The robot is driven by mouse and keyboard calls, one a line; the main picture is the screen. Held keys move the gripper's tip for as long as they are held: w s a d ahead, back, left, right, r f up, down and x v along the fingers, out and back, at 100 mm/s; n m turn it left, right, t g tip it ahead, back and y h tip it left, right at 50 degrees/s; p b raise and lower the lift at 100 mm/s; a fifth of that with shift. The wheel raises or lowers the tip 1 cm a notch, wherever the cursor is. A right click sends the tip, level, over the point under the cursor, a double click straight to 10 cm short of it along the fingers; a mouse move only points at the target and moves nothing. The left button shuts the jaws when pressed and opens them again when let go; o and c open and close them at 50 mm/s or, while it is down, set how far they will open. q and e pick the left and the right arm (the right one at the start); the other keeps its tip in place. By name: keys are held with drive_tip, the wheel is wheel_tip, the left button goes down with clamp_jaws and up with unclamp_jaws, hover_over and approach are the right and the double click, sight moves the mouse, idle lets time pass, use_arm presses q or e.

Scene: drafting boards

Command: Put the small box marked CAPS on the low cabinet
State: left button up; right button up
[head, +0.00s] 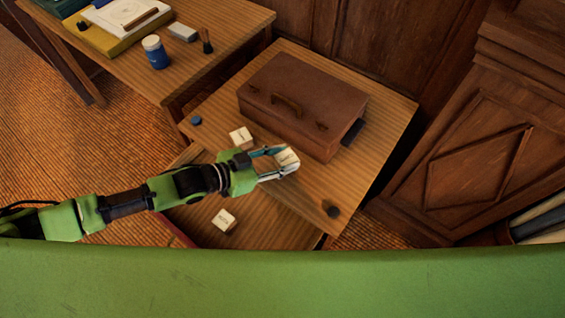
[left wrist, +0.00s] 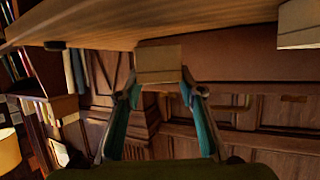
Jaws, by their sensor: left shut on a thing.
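My left gripper (head: 280,162) reaches in from the left and is shut on a small pale box (head: 287,157), above or at the wooden top (head: 370,110) that carries a brown case. The held box also shows between the fingertips in the left wrist view (left wrist: 160,62); I cannot tell whether it touches the wood. A second pale box (head: 240,138) stands on the same top, left of the case. A third pale box (head: 223,221) is on a lower wooden surface (head: 265,225) in front. Their labels are too small to read, so I cannot tell which is CAPS.
The brown case (head: 300,100) fills the back of the top. A blue lid-like piece (head: 196,121) and a dark knob-like piece (head: 332,211) lie near its edges. A desk (head: 225,20) with a blue jar (head: 155,52) stands back left. Panelled woodwork (head: 460,150) is at right.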

sight(279, 166)
use_arm(q)
drive_tip(key=shift+f, duration=1.35)
drive_tip(key=shift+s, duration=0.1)
drive_tip(key=shift+f, duration=0.2)
drive_tip(key=o, duration=1.1)
drive_tip(key=shift+r, duration=0.15)
drive_tip(key=shift+r, duration=0.2)
drive_tip(key=v, duration=1.2)
drive_tip(key=shift+b, duration=0.4)
